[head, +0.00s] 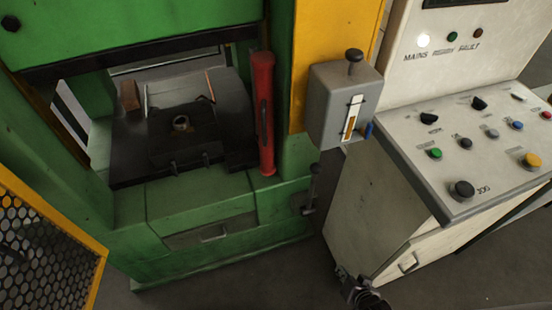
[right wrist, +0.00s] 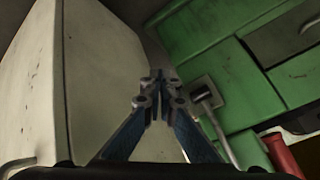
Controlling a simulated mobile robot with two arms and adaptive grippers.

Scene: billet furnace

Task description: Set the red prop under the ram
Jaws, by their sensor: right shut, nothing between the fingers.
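The red prop (head: 263,110) stands upright at the right side of the green press opening, beside the bed. Its lower end is near the front ledge, and part of a red cylinder, likely the prop, shows at the lower right of the right wrist view (right wrist: 282,155). The ram itself is not clearly visible; a dark bar crosses the top of the opening. My right gripper (head: 350,283) is shut and empty, low in front of the control cabinet, well apart from the prop. Its closed fingers show in the right wrist view (right wrist: 158,98). My left gripper is not in view.
A grey lever box (head: 340,105) hangs right of the prop. The control cabinet (head: 370,215) stands at right, and a yellow-framed mesh guard (head: 40,240) at lower left. Open floor lies between.

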